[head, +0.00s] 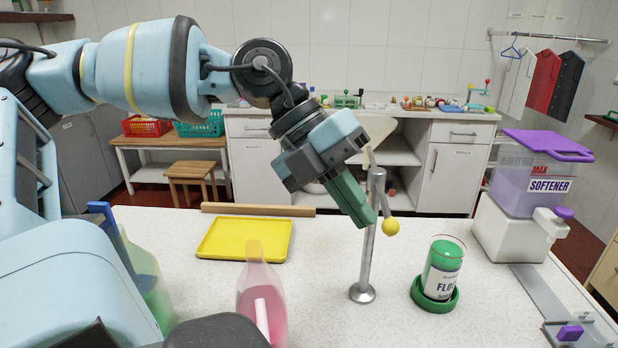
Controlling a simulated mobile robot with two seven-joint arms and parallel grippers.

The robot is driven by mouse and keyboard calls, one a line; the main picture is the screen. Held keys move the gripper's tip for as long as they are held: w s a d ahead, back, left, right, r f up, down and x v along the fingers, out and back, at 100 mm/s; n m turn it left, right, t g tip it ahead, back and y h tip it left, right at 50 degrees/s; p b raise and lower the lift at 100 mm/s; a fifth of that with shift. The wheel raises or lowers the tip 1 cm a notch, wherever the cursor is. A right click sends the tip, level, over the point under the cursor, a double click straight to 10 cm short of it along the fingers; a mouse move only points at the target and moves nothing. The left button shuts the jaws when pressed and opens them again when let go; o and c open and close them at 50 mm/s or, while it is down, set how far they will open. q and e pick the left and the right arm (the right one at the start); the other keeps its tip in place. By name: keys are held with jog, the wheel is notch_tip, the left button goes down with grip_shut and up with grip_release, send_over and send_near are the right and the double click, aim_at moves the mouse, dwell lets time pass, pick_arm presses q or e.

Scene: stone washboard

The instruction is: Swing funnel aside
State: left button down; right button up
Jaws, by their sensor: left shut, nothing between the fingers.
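A pale funnel (378,130) sits high on a metal post (367,250) with a round foot on the white speckled table. My left gripper hides part of it. A lever with a yellow ball (391,227) hangs at the right side of the post. My left gripper (366,218) reaches down from the upper left with its green fingers shut and empty. Its tips are close to the post, left of the yellow ball; I cannot tell whether they touch the post. My right gripper is not in view.
A softener dispenser (520,230) is farther right. A yellow tray (245,247) and a pink bottle (262,290) are left. Bare table lies between tray and post.

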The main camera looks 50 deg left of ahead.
pick_arm(q)
jog(key=shift+w+d, duration=0.1)
jog(key=shift+d, duration=0.15)
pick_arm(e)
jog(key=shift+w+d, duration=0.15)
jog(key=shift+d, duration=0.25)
pick_arm(q)
jog(key=shift+a+r, duration=0.1)
jog(key=s+a+r+p, duration=0.1)
jog(key=s+a+r, duration=0.5)
jog(key=a+r, duration=0.2)
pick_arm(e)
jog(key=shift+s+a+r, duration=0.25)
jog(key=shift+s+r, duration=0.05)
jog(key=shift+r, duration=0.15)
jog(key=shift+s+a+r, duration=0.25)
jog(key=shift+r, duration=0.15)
pick_arm(q)
jog(key=shift+s+a+r, duration=0.1)
jog(key=shift+s+a, duration=0.05)
